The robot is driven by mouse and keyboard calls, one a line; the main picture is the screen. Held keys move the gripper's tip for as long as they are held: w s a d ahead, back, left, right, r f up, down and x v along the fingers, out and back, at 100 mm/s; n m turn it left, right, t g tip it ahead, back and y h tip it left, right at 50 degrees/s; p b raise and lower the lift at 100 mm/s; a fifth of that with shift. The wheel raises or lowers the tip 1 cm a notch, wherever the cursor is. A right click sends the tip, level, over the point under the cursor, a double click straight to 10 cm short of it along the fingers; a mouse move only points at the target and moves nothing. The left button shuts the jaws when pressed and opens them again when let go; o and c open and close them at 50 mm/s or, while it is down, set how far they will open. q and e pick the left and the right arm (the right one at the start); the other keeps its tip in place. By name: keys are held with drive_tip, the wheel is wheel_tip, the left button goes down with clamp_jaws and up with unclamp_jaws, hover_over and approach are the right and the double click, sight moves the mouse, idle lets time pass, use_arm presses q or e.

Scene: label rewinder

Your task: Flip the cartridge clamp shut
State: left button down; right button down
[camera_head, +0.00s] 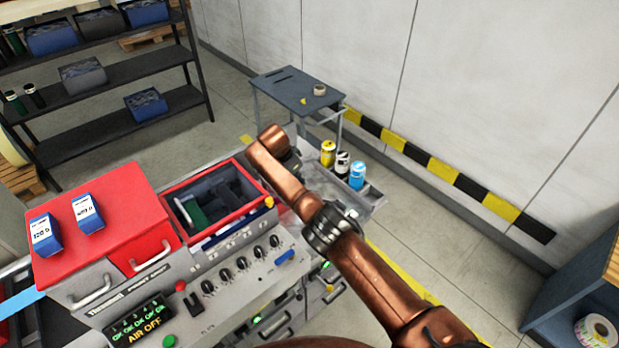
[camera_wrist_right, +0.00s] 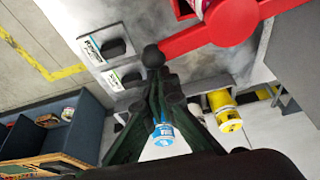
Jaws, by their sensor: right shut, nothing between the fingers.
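The red clamp lever (camera_wrist_right: 190,43) shows in the right wrist view, with a round red hub (camera_wrist_right: 228,22) and a black ball knob (camera_wrist_right: 153,57) at its left end. My right gripper (camera_wrist_right: 157,78) is shut and empty. Its dark fingertips are right by the knob; I cannot tell whether they touch it. In the head view my copper right arm crosses the machine's right end and hides that part, so I cannot make out the clamp or the gripper there. My left gripper is not in view.
The grey machine has a red cover (camera_head: 110,215), an open red-rimmed bin (camera_head: 215,165) and a knob panel (camera_head: 245,275). Yellow (camera_head: 328,153), black-and-white (camera_head: 342,164) and blue (camera_head: 357,176) bottles stand beyond my arm.

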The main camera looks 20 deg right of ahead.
drive_tip(key=shift+s+a+m, duration=0.5)
drive_tip(key=shift+a, duration=0.15)
drive_tip(key=shift+s+a+f, duration=0.1)
drive_tip(key=shift+a, duration=0.05)
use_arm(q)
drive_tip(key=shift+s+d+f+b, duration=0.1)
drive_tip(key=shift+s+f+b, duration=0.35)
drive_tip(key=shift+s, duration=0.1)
use_arm(e)
drive_tip(key=shift+s+a, duration=0.5)
drive_tip(key=shift+a, duration=0.3)
drive_tip(key=shift+s+a+f, duration=0.1)
drive_tip(key=shift+a, duration=0.1)
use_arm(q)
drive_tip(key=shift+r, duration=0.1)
use_arm(e)
drive_tip(key=shift+d, duration=0.1)
